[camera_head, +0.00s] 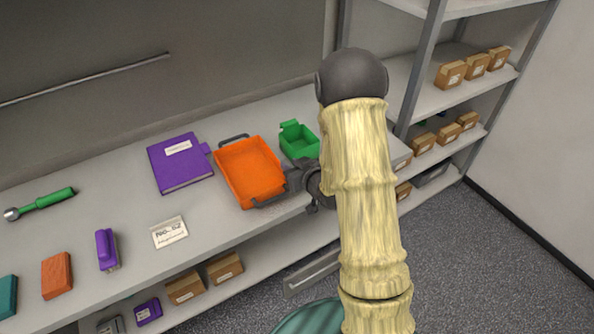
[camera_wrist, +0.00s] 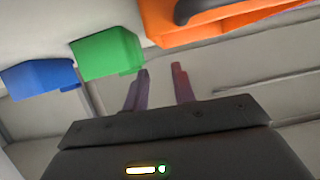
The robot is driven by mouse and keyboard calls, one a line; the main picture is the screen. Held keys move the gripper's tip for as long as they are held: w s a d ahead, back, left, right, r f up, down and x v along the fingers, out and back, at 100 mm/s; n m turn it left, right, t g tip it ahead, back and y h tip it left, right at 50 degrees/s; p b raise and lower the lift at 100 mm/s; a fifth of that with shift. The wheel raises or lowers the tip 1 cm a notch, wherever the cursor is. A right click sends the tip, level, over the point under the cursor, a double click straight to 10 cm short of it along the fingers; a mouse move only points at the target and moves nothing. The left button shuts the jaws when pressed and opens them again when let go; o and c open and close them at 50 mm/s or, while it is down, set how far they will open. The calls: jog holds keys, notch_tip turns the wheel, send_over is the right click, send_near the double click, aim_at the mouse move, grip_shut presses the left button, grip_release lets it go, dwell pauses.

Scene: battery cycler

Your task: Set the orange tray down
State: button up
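The orange tray (camera_head: 250,172) appears to rest on the bench near its front edge, with dark handles at its far and near ends. My gripper (camera_head: 295,182) is beside the tray's right side in the head view, partly hidden by my arm. In the wrist view, the two fingers of my gripper (camera_wrist: 160,72) stand apart with nothing between them. The tray (camera_wrist: 225,22) and one dark handle show at the top right there, beyond the fingertips and apart from them.
A green bin (camera_head: 299,141) stands right of the tray; a blue bin (camera_wrist: 38,78) shows in the wrist view. A purple binder (camera_head: 180,163) lies left of the tray, and a label card (camera_head: 169,232) lies nearer the front. Shelves with boxes (camera_head: 451,74) stand at right.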

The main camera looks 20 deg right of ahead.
jog(key=v, duration=0.2)
jog(key=shift+s+d+r, duration=0.1)
jog(key=shift+s+r, duration=0.1)
jog(key=shift+s, duration=0.05)
dwell(0.5)
jog(key=s+r+m+g+h, duration=0.1)
jog(key=s+g, duration=0.4)
jog(key=s, duration=0.5)
jog(key=s+a+r+m+g+h, duration=0.1)
jog(key=s+r+g+h, duration=0.2)
jog(key=s, duration=0.8)
jog(key=shift+r+m+g, duration=0.4)
jog(key=shift+r+g, duration=0.5)
jog(key=shift+g, duration=0.3)
jog(key=shift+c, duration=0.5)
